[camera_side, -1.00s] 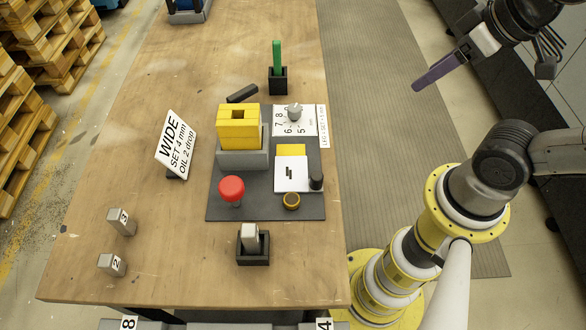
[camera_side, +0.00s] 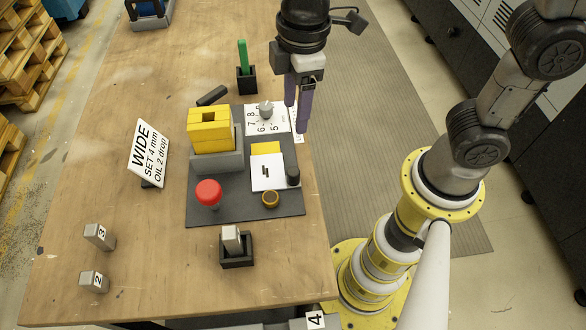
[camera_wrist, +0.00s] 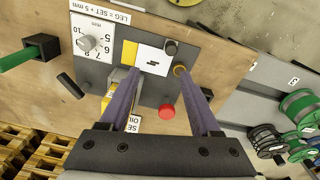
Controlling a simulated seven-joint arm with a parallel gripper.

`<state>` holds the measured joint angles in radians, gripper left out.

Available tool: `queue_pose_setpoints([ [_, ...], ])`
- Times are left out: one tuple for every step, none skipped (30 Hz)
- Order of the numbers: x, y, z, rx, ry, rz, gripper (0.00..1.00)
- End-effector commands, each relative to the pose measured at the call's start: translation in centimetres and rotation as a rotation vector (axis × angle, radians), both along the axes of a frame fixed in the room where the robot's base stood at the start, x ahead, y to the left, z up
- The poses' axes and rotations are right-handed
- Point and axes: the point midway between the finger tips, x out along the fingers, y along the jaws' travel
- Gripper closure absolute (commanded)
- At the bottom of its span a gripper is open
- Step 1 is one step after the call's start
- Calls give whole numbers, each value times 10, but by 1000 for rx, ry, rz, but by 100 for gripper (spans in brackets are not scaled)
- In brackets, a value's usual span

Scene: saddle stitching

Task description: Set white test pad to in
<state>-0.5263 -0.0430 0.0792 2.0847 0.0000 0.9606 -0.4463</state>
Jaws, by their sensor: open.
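The white test pad (camera_side: 267,172) bears black stitch-like marks and lies at the right of the dark grey base plate (camera_side: 235,211), in front of a yellow block (camera_side: 265,148). The pad also shows in the wrist view (camera_wrist: 153,61), near the fingertips. My gripper (camera_side: 296,112) points down over the table's right side, near the dial, with nothing between its purple fingers. In the wrist view its fingers (camera_wrist: 158,72) are spread apart. I cannot tell how high the tips are above the pad.
A black knob (camera_side: 293,176) and a brass-coloured ring (camera_side: 270,198) stand close to the pad. A numbered dial (camera_side: 265,110) sits behind it. Left are a yellow block stack (camera_side: 209,130), a red button (camera_side: 208,192) and a WIDE sign (camera_side: 148,155).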

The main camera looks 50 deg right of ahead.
Motion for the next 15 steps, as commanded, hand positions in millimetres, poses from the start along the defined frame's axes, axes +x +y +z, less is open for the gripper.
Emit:
queue_pose_setpoints([
  [-3,10,-9,-15,24,32,36],
  [-4,14,-13,-21,34,45,36],
  [-8,18,-17,-30,46,61,36],
  [-9,19,-19,-32,51,68,36],
  [-10,21,-20,-35,54,74,36],
  [-11,22,-21,-35,54,78,36],
  [-11,22,-23,-34,54,80,36],
  [-12,22,-24,-34,54,80,36],
  [-12,22,-28,-34,55,79,36],
  [-12,22,-32,-36,56,79,36],
  [-12,22,-35,-36,56,78,36],
  [-12,21,-41,-36,56,78,36],
  [-12,21,-46,-35,55,77,36],
  [-12,21,-52,-36,57,77,36],
  [-12,21,-60,-37,58,77,36],
])
